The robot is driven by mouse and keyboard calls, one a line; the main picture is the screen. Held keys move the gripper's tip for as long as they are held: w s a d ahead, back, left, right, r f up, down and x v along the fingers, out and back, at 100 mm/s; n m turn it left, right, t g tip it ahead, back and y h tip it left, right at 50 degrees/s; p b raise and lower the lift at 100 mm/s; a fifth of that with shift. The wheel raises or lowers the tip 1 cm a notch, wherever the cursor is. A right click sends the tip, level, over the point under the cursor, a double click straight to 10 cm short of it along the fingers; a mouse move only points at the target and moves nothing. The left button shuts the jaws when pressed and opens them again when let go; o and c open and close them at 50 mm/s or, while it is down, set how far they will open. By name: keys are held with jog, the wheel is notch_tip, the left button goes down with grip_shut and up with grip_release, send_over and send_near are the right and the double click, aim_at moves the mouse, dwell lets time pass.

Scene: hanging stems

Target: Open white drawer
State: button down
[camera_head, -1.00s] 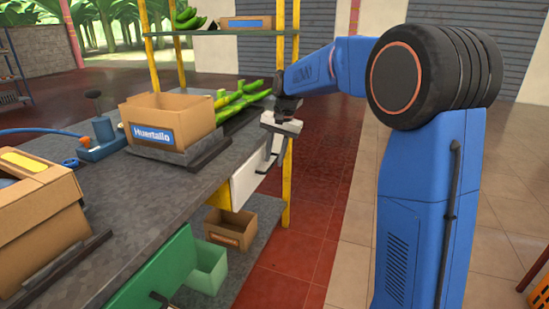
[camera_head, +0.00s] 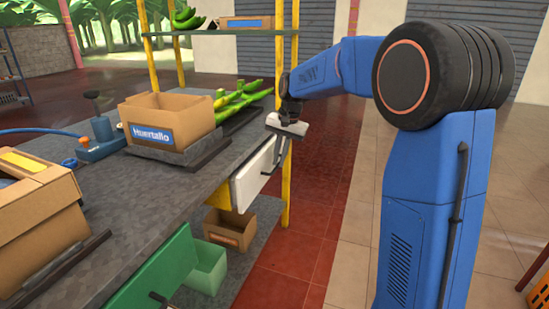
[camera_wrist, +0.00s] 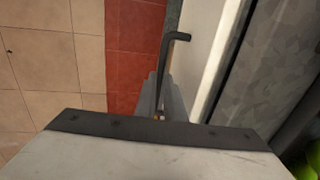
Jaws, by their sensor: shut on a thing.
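The white drawer (camera_head: 254,172) is under the grey worktop, on its right side in the head view. Its pale front (camera_wrist: 197,48) also shows right of centre in the wrist view. The drawer's dark bar handle (camera_wrist: 171,62) runs down between my gripper's fingers. My gripper (camera_wrist: 160,108) is shut on this handle. In the head view my gripper (camera_head: 281,140) is beside the drawer front, and the hand partly hides the grip. I cannot tell clearly how far the drawer stands out from the worktop.
A green drawer (camera_head: 165,270) stands out nearer along the same side. A cardboard box (camera_head: 168,120) and green stems (camera_head: 240,98) are on the worktop (camera_head: 120,190). A yellow post (camera_head: 286,185) is close by my gripper.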

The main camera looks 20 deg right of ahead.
jog(key=s+d, duration=0.7)
jog(key=d, duration=0.3)
jog(key=s+d, duration=0.7)
jog(key=d, duration=0.3)
jog(key=shift+s, duration=0.2)
jog(key=c, duration=1.8)
grip_release()
jog(key=shift+c, duration=0.2)
notch_tip(320, 180, up, 17)
jog(key=s+d, duration=0.2)
jog(key=shift+d, duration=0.25)
